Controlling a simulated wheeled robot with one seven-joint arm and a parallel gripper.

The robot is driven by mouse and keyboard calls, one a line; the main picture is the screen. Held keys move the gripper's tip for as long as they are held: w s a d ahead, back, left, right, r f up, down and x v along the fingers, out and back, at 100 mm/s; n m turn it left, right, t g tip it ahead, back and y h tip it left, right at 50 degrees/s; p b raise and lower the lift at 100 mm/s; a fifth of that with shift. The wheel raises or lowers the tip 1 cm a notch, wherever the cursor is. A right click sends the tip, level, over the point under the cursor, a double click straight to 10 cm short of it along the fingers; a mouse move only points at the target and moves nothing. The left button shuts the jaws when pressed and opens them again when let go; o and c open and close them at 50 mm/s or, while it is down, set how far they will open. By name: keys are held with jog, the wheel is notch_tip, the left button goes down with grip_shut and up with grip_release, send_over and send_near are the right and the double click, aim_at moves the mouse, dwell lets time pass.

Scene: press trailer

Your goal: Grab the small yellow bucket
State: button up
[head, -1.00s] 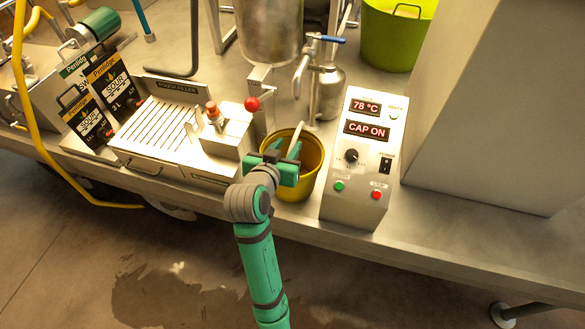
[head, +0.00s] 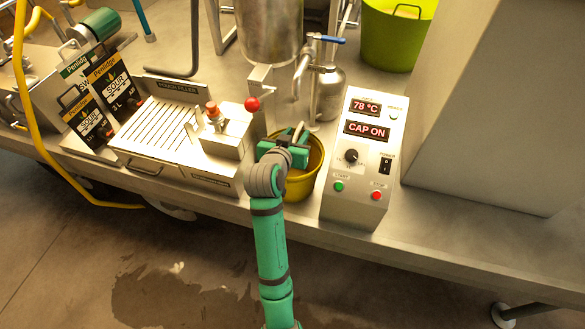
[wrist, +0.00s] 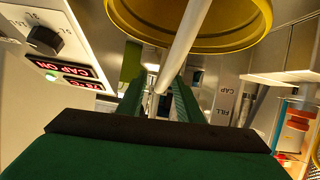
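The small yellow bucket (head: 313,172) stands on the trailer deck, left of the control box. Its pale handle (head: 298,131) is raised. My gripper (head: 287,143) is over the bucket's opening and hides part of its rim and inside. In the wrist view, the yellow bucket (wrist: 245,30) fills the top. The handle (wrist: 186,42) runs down as a pale rod between my two green fingers (wrist: 157,88). The fingers look apart, with gaps beside the rod. Whether either finger touches the handle is not clear.
The control box (head: 362,205) stands close on the right. The pouch filler (head: 165,130) with a red-tipped tap is close on the left. A steel cylinder with a blue lever (head: 328,95) stands behind the bucket. A green-yellow tub (head: 393,45) is farther back.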

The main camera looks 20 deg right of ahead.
jog(key=shift+d, duration=0.1)
grip_shut()
jog(key=shift+r, duration=0.15)
